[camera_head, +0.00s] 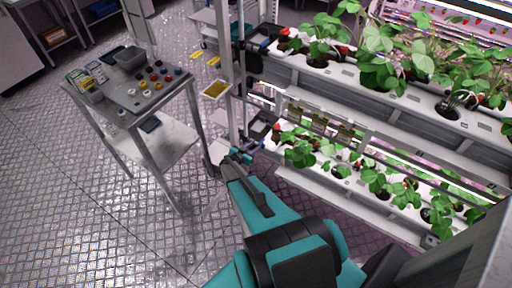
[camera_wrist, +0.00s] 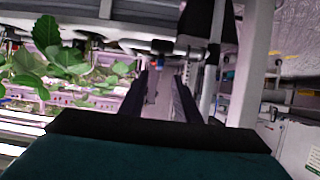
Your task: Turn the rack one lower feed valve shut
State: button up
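My gripper (camera_head: 228,156) reaches low beside the near end of the planted rack (camera_head: 345,125), next to its upright post. In the wrist view its two dark fingers (camera_wrist: 160,95) stand apart with nothing visible between them. A small dark fitting (camera_wrist: 162,46) on a horizontal pipe shows just beyond the fingertips, apart from them; it may be the lower feed valve, but its handle position is too small and blurred to tell. In the head view the valve cannot be made out clearly around my gripper and the post.
Strawberry plants (camera_head: 380,60) overhang both rack tiers. The post (camera_wrist: 213,65) stands close to the right finger. Patterned metal floor (camera_head: 60,200) is clear at the left.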

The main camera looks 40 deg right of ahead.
jog(key=b+v, duration=0.2)
jog(key=v, duration=0.5)
jog(key=shift+a, duration=0.1)
dwell(0.6)
